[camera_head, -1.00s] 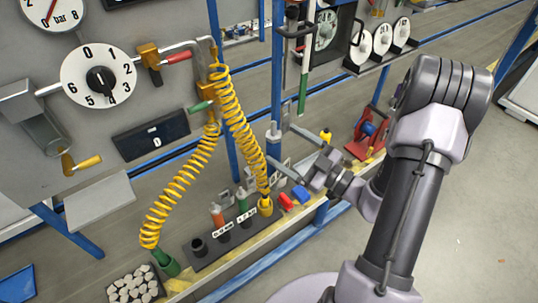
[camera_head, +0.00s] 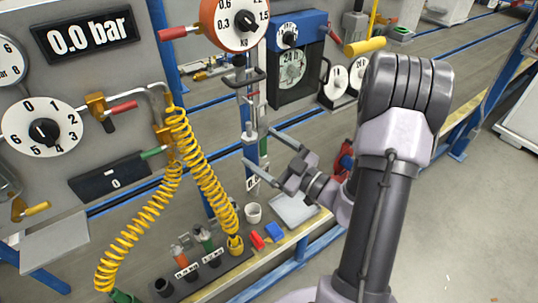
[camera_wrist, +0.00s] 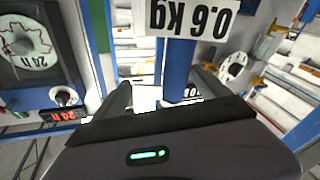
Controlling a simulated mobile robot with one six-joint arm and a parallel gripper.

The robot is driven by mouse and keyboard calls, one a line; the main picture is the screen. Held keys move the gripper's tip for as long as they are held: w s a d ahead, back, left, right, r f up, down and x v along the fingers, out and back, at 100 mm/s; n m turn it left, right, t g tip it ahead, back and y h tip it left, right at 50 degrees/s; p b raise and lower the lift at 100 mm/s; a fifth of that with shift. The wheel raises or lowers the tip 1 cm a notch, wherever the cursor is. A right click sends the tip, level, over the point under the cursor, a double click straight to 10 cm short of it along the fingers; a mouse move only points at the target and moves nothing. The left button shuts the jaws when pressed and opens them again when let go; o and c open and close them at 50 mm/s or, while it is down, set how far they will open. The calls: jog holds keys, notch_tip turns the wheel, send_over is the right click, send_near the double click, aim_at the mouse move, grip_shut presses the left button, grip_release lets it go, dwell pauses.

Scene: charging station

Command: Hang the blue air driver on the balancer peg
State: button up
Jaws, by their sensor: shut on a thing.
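The blue air driver (camera_head: 250,168) is upright between the fingers of my gripper (camera_head: 259,148). It has a grey top and a white tag at its lower end. In the wrist view, its blue body (camera_wrist: 178,68) stands between the fingers (camera_wrist: 161,95), by a white "0.6 kg" tag (camera_wrist: 188,18). The orange balancer dial (camera_head: 236,18) is above and slightly left of my gripper. A dark bracket (camera_head: 244,78) hangs below the dial, above the driver's top in the picture. I cannot tell which part is the peg or whether the driver touches it.
Yellow coiled hoses (camera_head: 203,165) hang close left. Below is a dark rack (camera_head: 213,273) with orange and green tools. A white cup (camera_head: 253,213), a pale tray (camera_head: 294,210) and red and blue blocks lie nearby. A blue machine (camera_head: 290,55) stands behind.

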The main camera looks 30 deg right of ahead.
jog(key=shift+w+a+f+b, duration=0.15)
jog(key=shift+w+b, duration=0.4)
jog(key=shift+w, duration=2.15)
jog(key=shift+w+f+p, duration=0.55)
jog(key=shift+w+p, duration=0.1)
jog(key=shift+p, duration=0.2)
jog(key=o, duration=1.9)
jog(key=shift+f, duration=0.1)
